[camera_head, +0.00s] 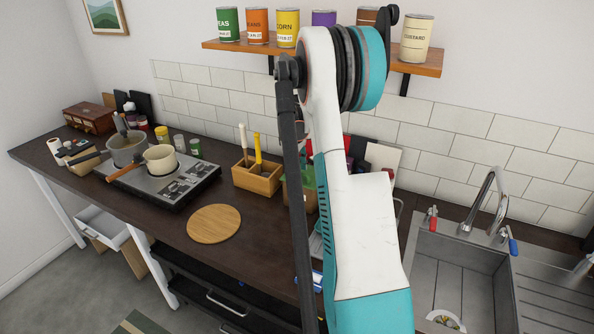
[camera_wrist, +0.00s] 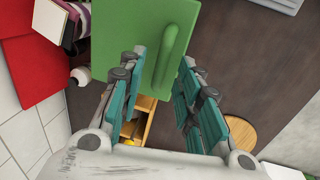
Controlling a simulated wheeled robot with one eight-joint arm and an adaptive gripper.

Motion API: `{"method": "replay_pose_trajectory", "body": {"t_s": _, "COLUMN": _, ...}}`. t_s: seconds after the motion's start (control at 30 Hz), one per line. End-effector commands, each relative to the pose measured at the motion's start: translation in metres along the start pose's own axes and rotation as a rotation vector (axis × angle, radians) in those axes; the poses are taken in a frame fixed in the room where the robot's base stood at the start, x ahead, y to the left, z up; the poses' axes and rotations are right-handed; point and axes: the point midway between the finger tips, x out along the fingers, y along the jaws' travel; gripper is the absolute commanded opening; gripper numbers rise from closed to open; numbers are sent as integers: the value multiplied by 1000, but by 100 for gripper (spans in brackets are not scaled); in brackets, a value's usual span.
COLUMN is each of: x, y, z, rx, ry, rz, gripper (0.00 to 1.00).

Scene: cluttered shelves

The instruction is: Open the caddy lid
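The caddy's green lid (camera_wrist: 165,22) fills the upper middle of the wrist view, with a raised green handle bar (camera_wrist: 176,48) on it. My gripper (camera_wrist: 161,68) is open, its two fingers spread near the lid's lower part, with the handle's lower end between them. I cannot tell whether the fingers touch it. In the head view my arm hides my gripper and most of the caddy; a green and brown part (camera_head: 306,180) shows beside the arm. How far the lid is open cannot be told.
A wooden utensil box (camera_head: 257,178) stands left of the caddy, with a round board (camera_head: 214,223) in front. A hob (camera_head: 160,182) with pans is farther left. The sink (camera_head: 458,272) is at right. A red item (camera_wrist: 35,75) lies close by in the wrist view.

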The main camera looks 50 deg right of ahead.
Motion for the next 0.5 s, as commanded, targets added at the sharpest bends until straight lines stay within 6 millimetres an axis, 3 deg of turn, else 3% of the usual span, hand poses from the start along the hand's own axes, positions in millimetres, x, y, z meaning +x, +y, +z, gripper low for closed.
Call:
{"method": "replay_pose_trajectory", "body": {"t_s": 0.33, "x": 5, "y": 0, "z": 0, "rx": 0, "ry": 0, "rz": 0, "gripper": 31}}
{"method": "replay_pose_trajectory", "body": {"t_s": 0.37, "x": 5, "y": 0, "z": 0, "rx": 0, "ry": 0, "rz": 0, "gripper": 29}}
{"method": "replay_pose_trajectory", "body": {"t_s": 0.5, "x": 4, "y": 0, "z": 0, "rx": 0, "ry": 0, "rz": 0, "gripper": 0}}
